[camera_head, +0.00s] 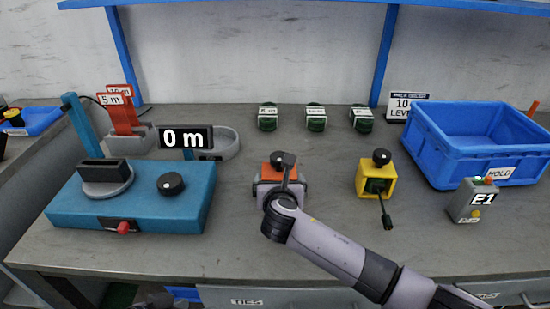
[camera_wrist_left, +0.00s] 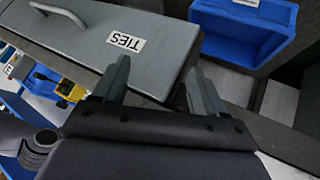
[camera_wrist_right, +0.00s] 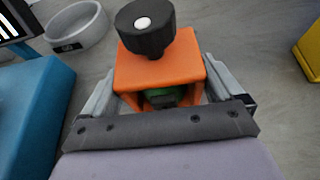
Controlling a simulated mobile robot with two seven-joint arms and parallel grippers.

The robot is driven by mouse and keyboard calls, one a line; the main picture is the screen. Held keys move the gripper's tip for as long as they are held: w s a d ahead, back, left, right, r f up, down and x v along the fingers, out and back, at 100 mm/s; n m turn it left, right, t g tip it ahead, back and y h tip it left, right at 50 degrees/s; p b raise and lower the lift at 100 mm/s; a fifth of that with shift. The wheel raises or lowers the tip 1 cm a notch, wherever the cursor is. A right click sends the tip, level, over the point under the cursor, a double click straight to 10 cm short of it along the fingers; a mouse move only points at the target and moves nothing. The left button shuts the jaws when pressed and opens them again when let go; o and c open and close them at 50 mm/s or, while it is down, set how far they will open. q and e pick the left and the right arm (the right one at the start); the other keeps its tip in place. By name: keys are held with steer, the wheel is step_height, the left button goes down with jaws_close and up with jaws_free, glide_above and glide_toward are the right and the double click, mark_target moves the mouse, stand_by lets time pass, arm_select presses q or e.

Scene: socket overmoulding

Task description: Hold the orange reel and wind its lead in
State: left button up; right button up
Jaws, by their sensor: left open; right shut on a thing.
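The orange reel (camera_head: 272,171) stands on the grey bench, left of the yellow reel. In the right wrist view the orange reel (camera_wrist_right: 158,70) has a black knob (camera_wrist_right: 146,28) with a white dot on top and something green inside its frame. My right gripper (camera_wrist_right: 160,95) is shut on the orange reel, one finger at each side. In the head view my right gripper (camera_head: 281,190) partly hides it. I see no lead coming out of it. My left gripper (camera_wrist_left: 158,82) is open and empty, near a grey drawer marked TIES (camera_wrist_left: 100,40); its fingers are not clear in the head view.
The yellow reel (camera_head: 364,180) has a dark plug hanging in front. A blue machine (camera_head: 150,211) with a "0 m" display (camera_head: 186,137) stands left. Several green coils (camera_head: 316,124) lie behind. A blue crate (camera_head: 430,149) and an E1 box (camera_head: 463,208) are right.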

arm_select(q)
step_height(320, 180, up, 6)
steer(key=d+r+g+h, duration=0.1)
steer(key=d+g+h, duration=0.1)
steer(key=g, duration=0.1)
steer(key=n+t+h, duration=0.2)
steer(key=n+t, duration=0.4)
steer(key=n, duration=2.4)
glide_toward(279, 157)
steer(key=shift+x, duration=4.35)
steer(key=c, duration=1.1)
